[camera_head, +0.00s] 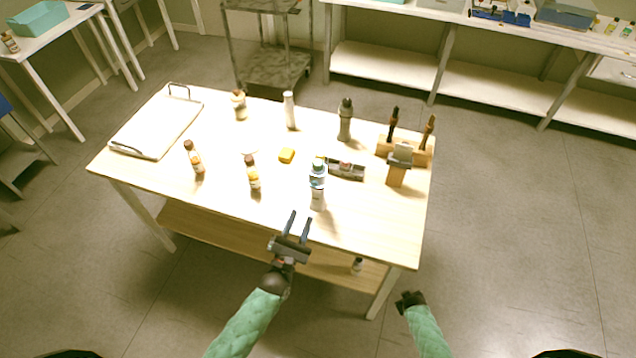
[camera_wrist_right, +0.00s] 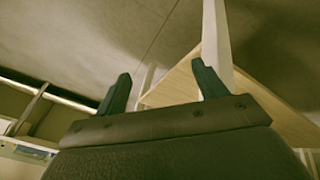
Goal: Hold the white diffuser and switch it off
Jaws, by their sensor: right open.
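A slim white cylinder (camera_head: 290,111), which looks like the white diffuser, stands upright toward the back of the wooden table (camera_head: 140,178). Its switch is too small to make out. My left gripper (camera_head: 298,224) is open and empty at the table's front edge, well short of the cylinder. A clear bottle with a blue top (camera_head: 318,182) stands just beyond its fingers. My right gripper (camera_head: 411,299) is low in front of the table's right corner. Its fingers are apart and empty in the right wrist view (camera_wrist_right: 162,90), with the table's underside beyond.
Brown bottles (camera_head: 254,175) (camera_head: 195,158) stand at front left, with a yellow block (camera_head: 287,155) near the middle. A grey bottle (camera_head: 345,120), a small rack (camera_head: 346,169) and a wooden tool holder (camera_head: 420,156) occupy the right. A white tray (camera_head: 158,122) lies at left.

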